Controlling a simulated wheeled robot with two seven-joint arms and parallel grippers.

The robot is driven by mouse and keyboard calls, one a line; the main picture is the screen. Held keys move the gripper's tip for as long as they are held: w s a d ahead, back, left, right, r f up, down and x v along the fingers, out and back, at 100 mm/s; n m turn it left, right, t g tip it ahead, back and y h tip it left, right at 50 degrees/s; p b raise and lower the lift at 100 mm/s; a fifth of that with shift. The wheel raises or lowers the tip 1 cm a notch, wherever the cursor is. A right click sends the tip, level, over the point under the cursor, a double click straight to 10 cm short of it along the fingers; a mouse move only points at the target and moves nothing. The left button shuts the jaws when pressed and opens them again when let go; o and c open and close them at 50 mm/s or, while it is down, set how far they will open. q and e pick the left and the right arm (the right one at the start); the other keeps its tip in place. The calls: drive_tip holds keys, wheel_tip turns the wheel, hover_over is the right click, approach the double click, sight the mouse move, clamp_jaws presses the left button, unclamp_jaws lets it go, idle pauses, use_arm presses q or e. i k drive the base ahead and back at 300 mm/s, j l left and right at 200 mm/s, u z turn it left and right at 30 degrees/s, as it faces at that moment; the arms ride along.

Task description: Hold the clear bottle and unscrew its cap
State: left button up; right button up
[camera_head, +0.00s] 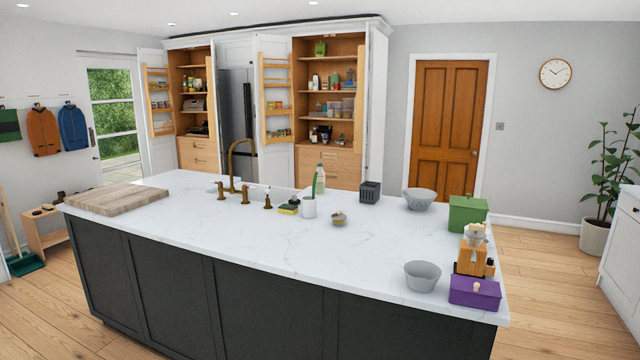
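A clear bottle (319,180) with a greenish tint and a pale top stands upright on the island counter, just behind the white cup and right of the sink. Its cap is too small to make out well. Nothing is touching it that I can see. Neither of my grippers shows in the head view.
The white marble island (230,240) fills the middle. Near the bottle are a white cup (309,208), a sponge (288,209), a small jar (339,218), a dark holder (370,191) and a colander (418,199). A brass tap (241,165) rises left of it.

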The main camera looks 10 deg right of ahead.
sight(320, 188)
drive_tip(key=z, duration=0.2)
drive_tip(key=i+l+z, duration=0.25)
drive_tip(key=l+z, duration=0.2)
drive_tip(key=l, duration=0.25)
drive_tip(key=i+l+z, duration=0.4)
drive_tip(key=l, duration=0.3)
drive_tip(key=i+l+z, duration=1.3)
drive_tip(key=i+j+u, duration=0.1)
drive_tip(key=i+u, duration=0.4)
drive_tip(key=i, duration=0.35)
drive_tip(key=i+l+u, duration=0.25)
drive_tip(key=i+u, duration=0.2)
drive_tip(key=i, duration=0.35)
drive_tip(key=i+u, duration=0.25)
drive_tip(key=i, duration=1.45)
drive_tip(key=i+u, duration=0.15)
drive_tip(key=i, duration=0.65)
drive_tip(key=i+l+u, duration=0.2)
drive_tip(key=i, duration=0.65)
drive_tip(key=i+j+u, duration=0.15)
drive_tip(key=i+u, duration=1.05)
drive_tip(key=i+l+u, duration=0.4)
drive_tip(key=i+j+u, duration=0.2)
drive_tip(key=i+u, duration=0.2)
drive_tip(key=i, duration=0.15)
drive_tip(key=i+u, duration=0.45)
drive_tip(key=i+l+u, duration=0.15)
drive_tip(key=i+u, duration=0.25)
drive_tip(key=i, duration=0.25)
